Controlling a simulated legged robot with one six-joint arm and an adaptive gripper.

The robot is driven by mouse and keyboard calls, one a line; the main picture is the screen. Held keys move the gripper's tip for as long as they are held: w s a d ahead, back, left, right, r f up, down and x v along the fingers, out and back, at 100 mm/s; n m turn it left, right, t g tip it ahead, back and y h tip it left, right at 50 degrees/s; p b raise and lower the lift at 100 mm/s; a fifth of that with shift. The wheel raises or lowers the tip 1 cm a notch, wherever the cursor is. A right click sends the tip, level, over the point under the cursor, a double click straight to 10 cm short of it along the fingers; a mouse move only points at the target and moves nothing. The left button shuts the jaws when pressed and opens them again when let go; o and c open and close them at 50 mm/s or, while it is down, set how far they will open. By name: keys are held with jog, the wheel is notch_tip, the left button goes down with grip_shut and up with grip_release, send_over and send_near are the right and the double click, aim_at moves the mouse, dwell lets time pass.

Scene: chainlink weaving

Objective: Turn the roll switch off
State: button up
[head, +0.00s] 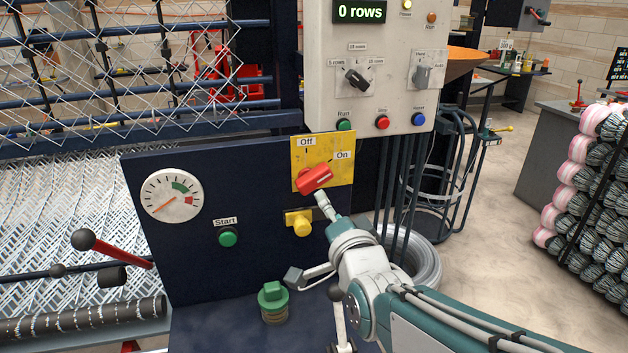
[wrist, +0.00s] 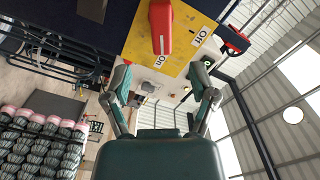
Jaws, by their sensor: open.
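A red rotary switch (head: 314,178) sits on a yellow plate (head: 334,172) marked Off and On. Its handle points up and right toward the On label. In the wrist view the red switch (wrist: 161,28) is at the top centre, with its handle end near the On label. My gripper (head: 309,241) is open, just below the switch; one finger reaches up close to its lower right, and I cannot tell whether they touch. In the wrist view my gripper (wrist: 162,82) has its two fingers spread wide, with nothing between them and the switch beyond them.
A yellow knob (head: 302,223) sits just below the switch plate, and a green knob (head: 273,299) is on the lower ledge. A green Start button (head: 228,238) and a gauge (head: 172,195) are to the left. A grey control box (head: 390,95) hangs above.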

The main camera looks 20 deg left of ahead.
aim_at(315, 185)
jog(key=x, duration=1)
jog(key=shift+w+a, duration=0.15)
jog(key=shift+w, duration=0.1)
grip_shut()
